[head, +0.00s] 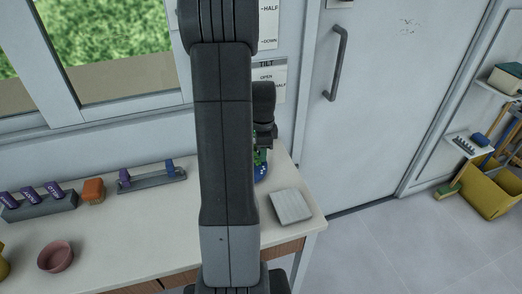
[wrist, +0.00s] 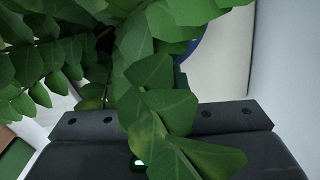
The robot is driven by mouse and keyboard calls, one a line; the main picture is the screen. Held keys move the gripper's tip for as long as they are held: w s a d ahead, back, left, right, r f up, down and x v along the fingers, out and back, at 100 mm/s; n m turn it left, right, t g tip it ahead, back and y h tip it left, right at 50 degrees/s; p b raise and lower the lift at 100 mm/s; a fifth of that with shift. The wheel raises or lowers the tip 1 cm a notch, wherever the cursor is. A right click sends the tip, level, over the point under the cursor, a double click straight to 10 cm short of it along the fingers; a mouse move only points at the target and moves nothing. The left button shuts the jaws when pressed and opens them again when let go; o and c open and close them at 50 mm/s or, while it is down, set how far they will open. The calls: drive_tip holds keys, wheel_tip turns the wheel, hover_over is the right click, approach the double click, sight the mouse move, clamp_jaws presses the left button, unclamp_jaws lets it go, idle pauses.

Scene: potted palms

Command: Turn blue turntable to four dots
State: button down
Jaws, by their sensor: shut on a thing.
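The blue turntable (head: 262,172) shows only as a narrow strip with small light marks, right of my arm in the head view. The arm hides the rest, and I cannot read which dots face where. A green potted palm (head: 260,156) stands over it, mostly hidden. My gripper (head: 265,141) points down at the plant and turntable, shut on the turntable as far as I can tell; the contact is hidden. In the wrist view, palm leaves (wrist: 160,85) cover the jaws, and a blue edge (wrist: 197,46) shows behind them.
A grey square slab (head: 291,206) lies on the bench just right of the turntable. A pink bowl (head: 55,257), an orange block (head: 93,190) and a rack with purple and blue pegs (head: 152,180) stand on the left. The wall and window are close behind.

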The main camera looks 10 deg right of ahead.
sight(262, 172)
drive_tip(key=shift+s+m+b, duration=0.15)
drive_tip(key=shift+s+m, duration=0.6)
drive_tip(key=shift+m, duration=0.6)
drive_tip(key=shift+s+m+b, duration=0.15)
drive_tip(key=shift+s+m, duration=0.55)
drive_tip(key=shift+m, duration=0.65)
drive_tip(key=shift+s+a+m, duration=0.2)
drive_tip(key=shift+s+m, duration=0.55)
drive_tip(key=shift+m, duration=0.65)
drive_tip(key=shift+s+a+m, duration=0.35)
drive_tip(key=shift+s+m, duration=0.15)
drive_tip(key=shift+m, duration=0.6)
drive_tip(key=shift+s+m, duration=0.15)
drive_tip(key=shift+m, duration=0.15)
drive_tip(key=c, duration=1.3)
unclamp_jaws()
drive_tip(key=shift+a, duration=0.1)
wheel_tip(262, 172, up, 14)
drive_tip(key=shift+f+p, duration=0.1)
drive_tip(key=shift+p, duration=0.2)
